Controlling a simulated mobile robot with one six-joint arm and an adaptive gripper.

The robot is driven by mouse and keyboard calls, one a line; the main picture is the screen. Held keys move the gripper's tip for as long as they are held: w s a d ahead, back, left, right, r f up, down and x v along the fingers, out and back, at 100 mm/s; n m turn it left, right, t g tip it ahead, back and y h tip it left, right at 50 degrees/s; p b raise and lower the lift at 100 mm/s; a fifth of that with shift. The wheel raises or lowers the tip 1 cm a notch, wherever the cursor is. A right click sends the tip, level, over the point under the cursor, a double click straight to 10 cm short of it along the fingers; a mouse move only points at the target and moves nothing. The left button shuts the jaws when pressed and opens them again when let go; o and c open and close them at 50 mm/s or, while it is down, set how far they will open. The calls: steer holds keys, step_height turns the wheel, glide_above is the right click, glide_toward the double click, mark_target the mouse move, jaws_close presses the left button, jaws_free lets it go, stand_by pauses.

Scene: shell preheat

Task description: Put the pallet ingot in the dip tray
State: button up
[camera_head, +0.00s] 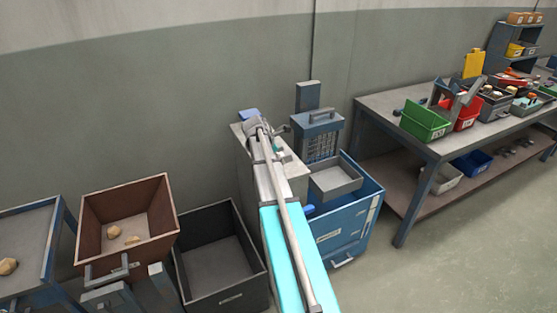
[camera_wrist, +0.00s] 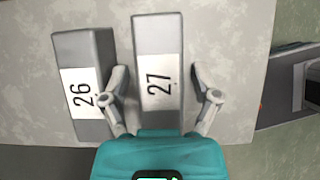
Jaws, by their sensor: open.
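In the wrist view, two grey ingot-like blocks lie side by side on a pale grey surface (camera_wrist: 230,40). One block (camera_wrist: 157,32) has a white label reading 27, the other (camera_wrist: 80,48) one reading 26. My gripper (camera_wrist: 160,72) is open, with one finger on each side of block 27; I cannot tell whether they touch it. The left finger is in the gap between the blocks. The gripper there is largely hidden by my arm.
A dark open bin (camera_head: 245,245) and a brown box (camera_head: 160,220) holding small lumps stand left of my arm. The blue cabinet (camera_head: 345,235) is just right of it. A workbench (camera_head: 385,110) with coloured bins stands farther right. Open floor lies at lower right.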

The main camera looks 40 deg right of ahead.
mark_target(281, 154)
steer(key=shift+c, duration=0.3)
steer(key=c, duration=1)
steer(key=shift+r, duration=0.15)
step_height(281, 154, up, 3)
steer(key=p, duration=0.3)
steer(key=s+a+r+p, duration=0.2)
steer(key=s+r+p, duration=0.1)
steer(key=s, duration=0.1)
steer(key=s+a+r+p, duration=0.3)
steer(key=s+p, duration=0.1)
steer(key=s+a+r+p, duration=0.2)
steer(key=s+r+p, duration=0.1)
steer(key=s+r, duration=0.1)
steer(key=shift+a+r, duration=0.1)
steer(key=shift+a, duration=0.1)
